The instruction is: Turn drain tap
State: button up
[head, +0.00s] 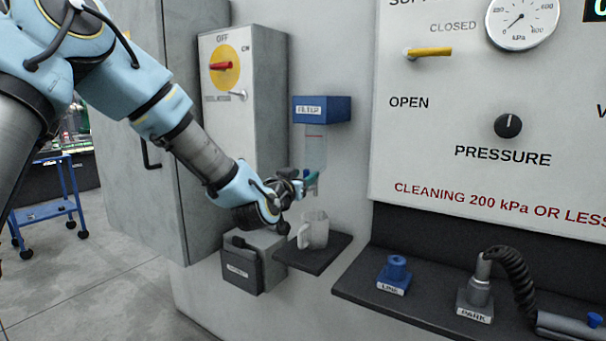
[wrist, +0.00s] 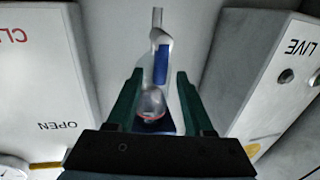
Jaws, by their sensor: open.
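The filter (head: 321,109) has a blue head on the wall and a clear bowl (head: 316,150) below it. The drain tap is under the bowl, with a pale body and spout (wrist: 159,38) and a blue lever (wrist: 162,64) in the wrist view. That view is upside down. My gripper (head: 305,181) is at the tap, and its fingers hide much of it in the head view. In the wrist view my gripper (wrist: 160,76) is open, a green finger on each side of the lever, with gaps visible. The bowl (wrist: 152,104) also shows between the fingers.
A pale jug (head: 316,232) stands on a small dark shelf (head: 328,256) below the tap. A grey box (head: 253,262) is left of it under my wrist. The isolator box (head: 245,90) is behind my arm. The right shelf (head: 358,287) holds blue and grey fittings.

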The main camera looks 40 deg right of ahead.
jog(key=shift+c, duration=0.2)
grip_shut()
dwell(0.4)
